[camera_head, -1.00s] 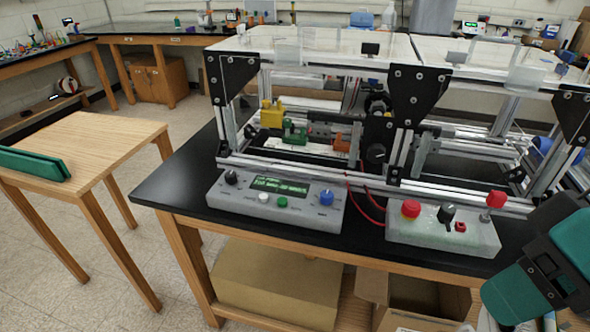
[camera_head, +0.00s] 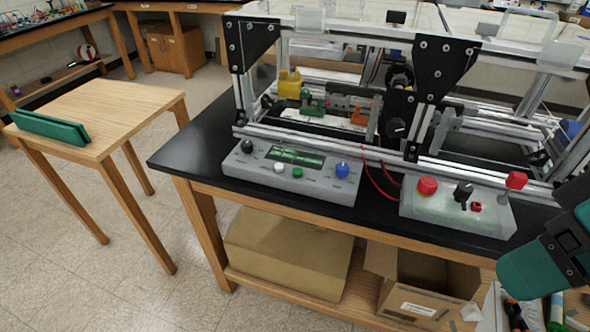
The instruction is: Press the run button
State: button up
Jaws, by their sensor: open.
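A grey control box (camera_head: 240,170) lies on the black bench top, below the extrusion frame. It carries a lit green display (camera_head: 295,157), a black knob (camera_head: 247,146), a white button (camera_head: 279,167), a green button (camera_head: 297,173) and a blue knob (camera_head: 342,170). The labels are too small to read, so I cannot tell which button is marked run. A second pale box (camera_head: 450,216) to the right has a red mushroom button (camera_head: 427,186), a black knob (camera_head: 463,191), a small red button (camera_head: 476,207) and a red-tipped lever (camera_head: 516,181). My gripper is not in view; part of my teal arm shows at the right.
The extrusion frame (camera_head: 330,136) rises behind both boxes. Red wires run between them. Cardboard boxes (camera_head: 285,260) sit on the shelf below. A wooden side table (camera_head: 120,108) with a green object (camera_head: 48,127) stands at left, with open floor between it and the bench.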

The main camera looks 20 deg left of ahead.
aim_at(297, 172)
jog(key=u, duration=0.5)
jog(key=k, duration=0.6)
jog(key=u, duration=0.95)
jog(key=i, duration=1.05)
jog(key=z, duration=0.85)
